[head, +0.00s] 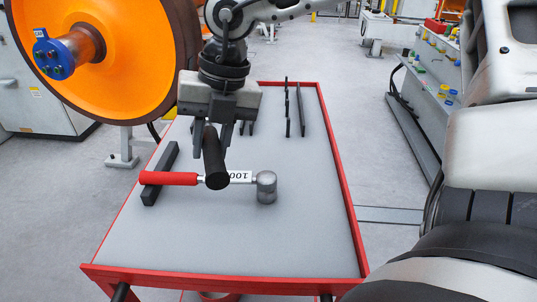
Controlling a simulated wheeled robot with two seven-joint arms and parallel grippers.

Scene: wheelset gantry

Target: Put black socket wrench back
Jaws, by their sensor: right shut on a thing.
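My right gripper (212,147) hangs over the tray-topped cart, fingers pointing down. It is shut on a black cylindrical handle (215,165), which I take to be the black socket wrench. The handle points toward the camera, so its far end and any socket head are hidden behind the gripper. A second wrench, with a red grip (168,178), a "100" label and a silver socket head (266,187), lies crosswise behind the black handle. My left gripper is not in view.
The grey cart top (290,235) has a raised red rim (225,282). A black bar (160,172) stands under the red grip. Thin black rails (301,110) stand at the back right. The cart's front and right are clear. An orange wheel (105,55) stands behind left.

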